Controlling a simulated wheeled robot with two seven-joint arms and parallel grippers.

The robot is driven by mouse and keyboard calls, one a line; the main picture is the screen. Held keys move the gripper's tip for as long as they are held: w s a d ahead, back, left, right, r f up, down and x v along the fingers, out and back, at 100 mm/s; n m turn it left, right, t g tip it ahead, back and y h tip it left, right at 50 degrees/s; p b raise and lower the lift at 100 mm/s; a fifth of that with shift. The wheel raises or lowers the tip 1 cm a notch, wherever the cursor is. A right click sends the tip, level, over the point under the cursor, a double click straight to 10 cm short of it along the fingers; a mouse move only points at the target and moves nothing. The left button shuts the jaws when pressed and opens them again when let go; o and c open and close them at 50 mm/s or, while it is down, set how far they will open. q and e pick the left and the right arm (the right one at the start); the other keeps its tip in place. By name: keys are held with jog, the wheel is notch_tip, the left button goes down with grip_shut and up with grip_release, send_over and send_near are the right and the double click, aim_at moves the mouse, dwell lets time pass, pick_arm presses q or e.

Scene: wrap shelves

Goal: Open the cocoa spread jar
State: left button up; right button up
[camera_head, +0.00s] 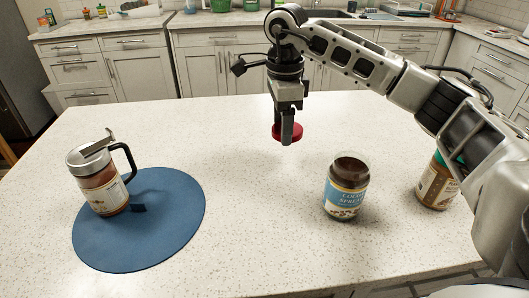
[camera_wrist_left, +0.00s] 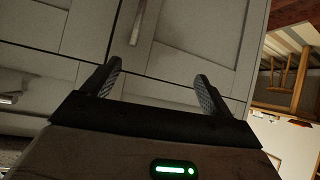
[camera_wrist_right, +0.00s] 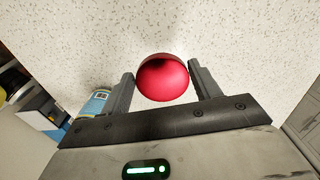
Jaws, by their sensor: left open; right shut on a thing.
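The cocoa spread jar (camera_head: 346,188) stands upright on the white counter, right of centre in the head view. Its top is uncovered and its blue label faces me. It also shows at the left of the right wrist view (camera_wrist_right: 97,101). My right gripper (camera_head: 289,135) is shut on a red lid (camera_head: 287,132), held above the counter to the left of the jar and apart from it. The lid shows between the fingers in the right wrist view (camera_wrist_right: 163,78). My left gripper (camera_wrist_left: 158,85) is open and empty, facing grey cabinet fronts; it is outside the head view.
A syrup-type dispenser with a black handle (camera_head: 100,180) stands on a round blue mat (camera_head: 165,225) at the left. A second jar with a green lid (camera_head: 437,185) stands at the right, partly behind my right arm. The counter's middle (camera_head: 240,190) is clear.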

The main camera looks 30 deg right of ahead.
aim_at(281, 162)
notch_tip(281, 162, down, 7)
jog(key=shift+f+p, duration=0.2)
jog(key=shift+p, duration=0.1)
jog(key=shift+f, duration=0.15)
jog(key=o, duration=1.1)
notch_tip(281, 162, up, 12)
jog(key=shift+r+b, duration=0.2)
jog(key=shift+b, duration=0.3)
